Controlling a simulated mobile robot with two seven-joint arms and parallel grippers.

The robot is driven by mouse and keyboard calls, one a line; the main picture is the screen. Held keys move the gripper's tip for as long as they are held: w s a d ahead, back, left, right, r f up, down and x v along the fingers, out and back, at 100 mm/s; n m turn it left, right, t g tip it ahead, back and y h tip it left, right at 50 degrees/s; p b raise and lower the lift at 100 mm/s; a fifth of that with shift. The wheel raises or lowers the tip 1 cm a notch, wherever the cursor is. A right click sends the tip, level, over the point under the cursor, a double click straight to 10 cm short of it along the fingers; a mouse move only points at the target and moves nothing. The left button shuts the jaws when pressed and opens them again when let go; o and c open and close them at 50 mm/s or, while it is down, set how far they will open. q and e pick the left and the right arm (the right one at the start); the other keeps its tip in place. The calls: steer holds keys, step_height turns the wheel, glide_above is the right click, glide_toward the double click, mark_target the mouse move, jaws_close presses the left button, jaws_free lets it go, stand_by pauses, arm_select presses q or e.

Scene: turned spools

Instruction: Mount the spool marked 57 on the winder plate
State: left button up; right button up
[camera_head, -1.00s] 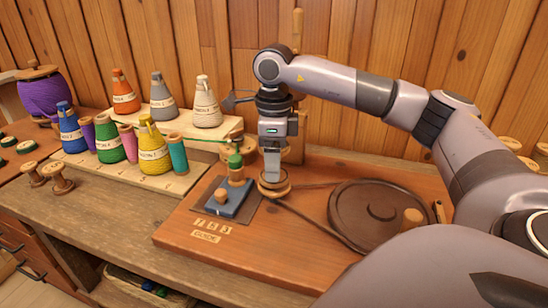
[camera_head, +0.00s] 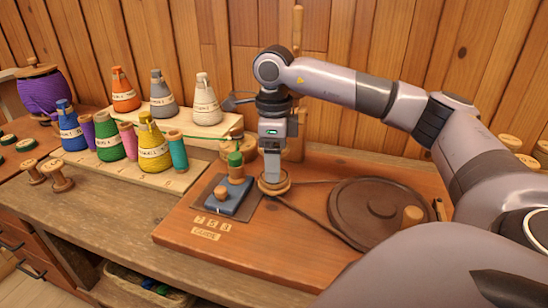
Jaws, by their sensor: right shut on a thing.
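My right gripper (camera_head: 272,176) points straight down at the winder on the wooden base board (camera_head: 290,250). It is shut on a pale wooden spool (camera_head: 274,190), whose wide round rim shows just below the fingers, at the end of the dark belt. The gripper hides most of the spool, and I cannot read a mark 57 on it. The winder plate is not clearly visible under it; I cannot tell whether the spool is seated. My left gripper is not in view.
A blue block (camera_head: 229,197) with a green-topped peg (camera_head: 235,166) stands close left of the gripper. A large brown wheel (camera_head: 376,212) lies to the right. Several thread cones, including a yellow one (camera_head: 153,152), stand on a stepped rack at the left.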

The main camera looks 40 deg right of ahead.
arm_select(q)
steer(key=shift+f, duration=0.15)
arm_select(e)
steer(key=shift+f, duration=0.2)
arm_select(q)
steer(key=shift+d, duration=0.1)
arm_select(e)
steer(key=o, duration=0.8)
step_height(320, 180, up, 3)
steer(key=shift+f+p, duration=0.2)
steer(key=shift+p, duration=0.85)
steer(key=shift+r+p, duration=0.55)
steer(key=shift+r, duration=0.15)
step_height(320, 180, up, 4)
steer(key=p, duration=0.3)
steer(key=shift+r+p, duration=0.6)
steer(key=shift+p, duration=0.1)
steer(key=shift+r+p, duration=0.8)
steer(key=shift+r, duration=0.15)
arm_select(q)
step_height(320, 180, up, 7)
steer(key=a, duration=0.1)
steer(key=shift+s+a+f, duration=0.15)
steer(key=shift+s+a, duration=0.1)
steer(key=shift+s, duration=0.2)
